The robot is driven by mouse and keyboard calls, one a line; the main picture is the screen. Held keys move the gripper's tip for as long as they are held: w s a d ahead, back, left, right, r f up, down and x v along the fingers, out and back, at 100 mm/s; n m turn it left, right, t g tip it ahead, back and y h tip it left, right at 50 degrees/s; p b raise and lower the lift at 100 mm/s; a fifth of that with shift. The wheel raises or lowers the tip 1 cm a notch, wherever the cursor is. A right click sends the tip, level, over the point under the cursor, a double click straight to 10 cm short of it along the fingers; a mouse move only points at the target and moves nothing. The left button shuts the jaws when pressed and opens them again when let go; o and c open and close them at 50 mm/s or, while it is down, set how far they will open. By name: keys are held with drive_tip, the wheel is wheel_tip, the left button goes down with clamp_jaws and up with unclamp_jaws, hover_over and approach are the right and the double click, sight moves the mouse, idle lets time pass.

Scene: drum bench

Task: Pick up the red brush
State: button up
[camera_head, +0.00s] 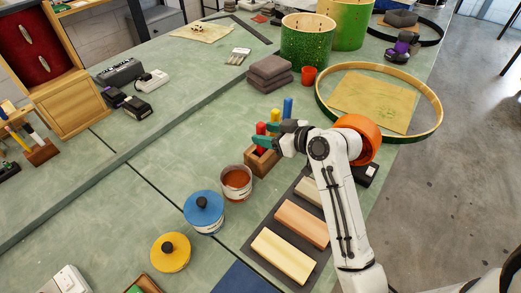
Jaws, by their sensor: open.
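The red brush (261,128) stands upright in a small wooden holder (262,164) near the middle of the bench. Yellow and blue handles (287,106) stand near it. My gripper (267,136) reaches in from the right, its green fingertips at the handles, just above the holder. It is open. One fingertip crosses in front of the red handle; I cannot tell whether it touches. The lower part of the brush is hidden in the holder.
An open tin (236,184), a blue-lidded tin (203,213) and a yellow-lidded tin (170,253) stand front left. Folded cloths (269,73), a red cup (308,76) and a drum hoop (432,98) lie behind. Wooden blocks (281,256) lie on a dark mat in front.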

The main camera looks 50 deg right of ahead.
drive_tip(key=x, duration=0.4)
drive_tip(key=shift+a+p, duration=0.25)
drive_tip(key=shift+p, duration=0.15)
drive_tip(key=shift+c, duration=0.2)
drive_tip(key=c, duration=0.7)
